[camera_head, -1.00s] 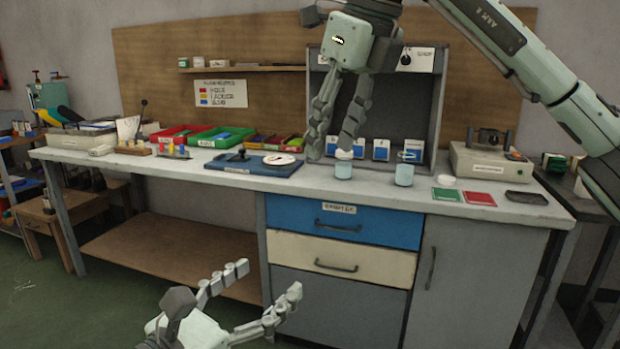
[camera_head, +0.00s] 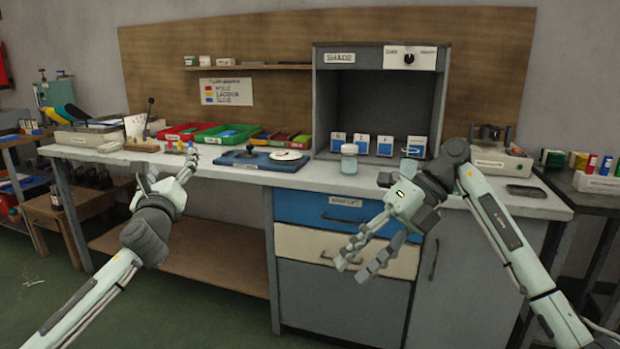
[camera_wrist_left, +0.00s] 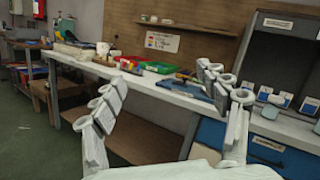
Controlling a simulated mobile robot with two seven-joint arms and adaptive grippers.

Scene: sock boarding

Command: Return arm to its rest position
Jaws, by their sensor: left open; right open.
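In the head view my left gripper (camera_head: 166,172) is open and empty, in front of the left part of the workbench (camera_head: 330,182). It also shows in the left wrist view (camera_wrist_left: 165,100), with its fingers spread and nothing between them. My right gripper (camera_head: 360,262) is open and empty, in front of the bench drawers, with its fingers pointing down and left. The right forearm hides part of the bench's right side. A small lidded jar (camera_head: 349,160) stands on the bench in front of the grey shade booth (camera_head: 380,100).
Red (camera_head: 178,133) and green trays and a blue board (camera_head: 245,163) stand along the bench. A grey instrument (camera_head: 498,164) stands at the right end, with a dark tray (camera_head: 527,191) before it. The floor (camera_head: 215,315) in front is clear.

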